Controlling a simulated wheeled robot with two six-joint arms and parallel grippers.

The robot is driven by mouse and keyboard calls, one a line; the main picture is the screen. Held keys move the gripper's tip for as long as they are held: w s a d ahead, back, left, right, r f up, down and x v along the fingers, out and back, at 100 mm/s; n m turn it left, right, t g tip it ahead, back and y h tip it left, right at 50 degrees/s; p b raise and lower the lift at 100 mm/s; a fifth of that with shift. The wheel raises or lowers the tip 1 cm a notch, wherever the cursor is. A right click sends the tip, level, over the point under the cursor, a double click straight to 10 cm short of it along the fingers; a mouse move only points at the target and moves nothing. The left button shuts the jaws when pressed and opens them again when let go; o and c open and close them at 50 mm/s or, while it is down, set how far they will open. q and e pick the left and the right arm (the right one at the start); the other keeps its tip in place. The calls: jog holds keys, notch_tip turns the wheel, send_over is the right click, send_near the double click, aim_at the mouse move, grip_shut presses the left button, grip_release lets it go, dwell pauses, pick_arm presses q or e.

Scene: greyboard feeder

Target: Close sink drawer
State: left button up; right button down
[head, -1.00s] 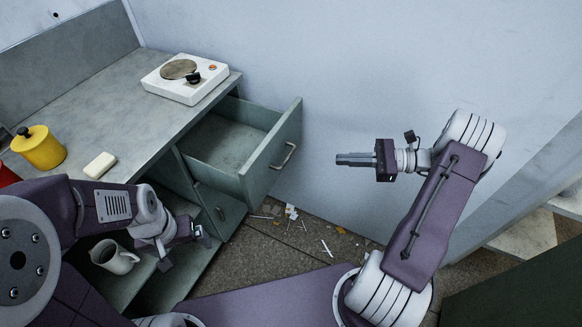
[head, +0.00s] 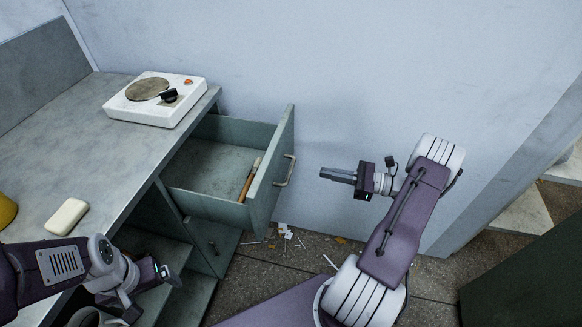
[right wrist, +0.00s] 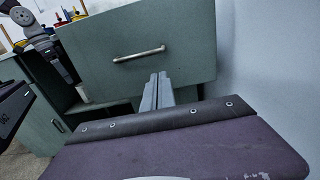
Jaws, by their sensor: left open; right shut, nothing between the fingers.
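The sink drawer (head: 212,172) is pulled out from the grey-green cabinet under the countertop. It holds a brown stick-like object (head: 249,182) near its front. Its front panel with a metal handle (head: 287,170) faces my right gripper (head: 323,173), which is shut and empty, to the right of the handle and apart from it. In the right wrist view, the shut fingers (right wrist: 158,82) point at the drawer front (right wrist: 180,75), below the handle (right wrist: 139,54). My left gripper (head: 165,274) is open and low, in front of the open cabinet space, left of the drawer.
A white hot plate (head: 128,103) and a soap bar (head: 67,216) are on the countertop (head: 60,120). A yellow container (head: 5,210) is cut off at the left edge. Litter (head: 285,233) lies on the floor below the drawer. The wall is close behind the drawer.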

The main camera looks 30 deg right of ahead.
aim_at(283, 165)
jog(key=b+x, duration=0.2)
jog(key=x, duration=0.8)
jog(key=shift+w+a+f, duration=0.1)
jog(key=shift+w+a, duration=0.15)
jog(key=shift+w, duration=0.05)
jog(key=shift+w+a, duration=0.1)
jog(key=shift+a, duration=0.05)
jog(key=shift+w+a, duration=0.1)
jog(key=shift+w+a, duration=0.15)
jog(key=shift+a, duration=0.05)
jog(key=p+x, duration=0.1)
jog(key=x, duration=1)
jog(key=shift+a, duration=0.15)
jog(key=b+x, duration=0.1)
jog(key=x, duration=1.1)
jog(key=shift+w, duration=0.2)
jog(key=shift+r, duration=0.3)
